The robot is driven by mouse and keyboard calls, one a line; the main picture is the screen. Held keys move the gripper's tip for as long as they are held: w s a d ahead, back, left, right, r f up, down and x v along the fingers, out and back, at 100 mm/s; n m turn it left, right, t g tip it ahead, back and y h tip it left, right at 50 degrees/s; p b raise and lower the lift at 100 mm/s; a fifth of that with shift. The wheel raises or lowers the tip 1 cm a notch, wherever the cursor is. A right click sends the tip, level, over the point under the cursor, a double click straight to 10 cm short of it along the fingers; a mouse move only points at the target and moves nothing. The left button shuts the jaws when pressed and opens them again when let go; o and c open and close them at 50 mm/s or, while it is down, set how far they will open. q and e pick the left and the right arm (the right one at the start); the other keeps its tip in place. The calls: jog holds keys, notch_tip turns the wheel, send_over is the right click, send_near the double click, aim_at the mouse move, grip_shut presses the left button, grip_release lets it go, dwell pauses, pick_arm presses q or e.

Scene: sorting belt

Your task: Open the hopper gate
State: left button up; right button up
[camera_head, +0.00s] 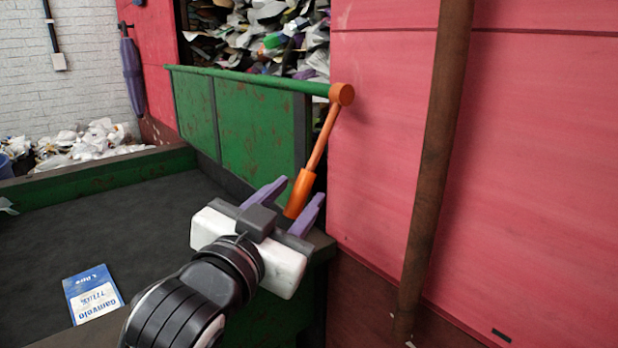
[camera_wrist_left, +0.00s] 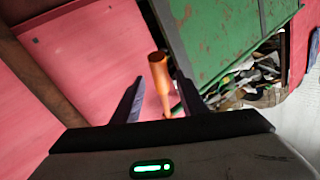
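The hopper gate (camera_head: 255,118) is a worn green panel with a green rod along its top edge, standing across the hopper opening. An orange lever (camera_head: 318,143) hangs down from an orange hub (camera_head: 342,94) at the rod's right end and ends in a thicker grip. My left gripper (camera_head: 303,191) is open, its two purple fingers spread at the lower end of the lever. In the left wrist view the lever's grip (camera_wrist_left: 158,70) shows between the fingers, with gaps on both sides. The gate (camera_wrist_left: 215,40) also shows there. My right gripper is not in view.
Mixed waste (camera_head: 265,35) is piled behind the gate. A dark belt (camera_head: 140,225) lies at left with a blue and white packet (camera_head: 92,294) on it. A red wall (camera_head: 480,150) and a brown post (camera_head: 435,160) stand close on the right.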

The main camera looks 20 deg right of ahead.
pick_arm(q)
jog(key=x, duration=0.6)
jog(key=shift+w+d, duration=0.2)
jog(key=shift+w, duration=0.15)
grip_shut()
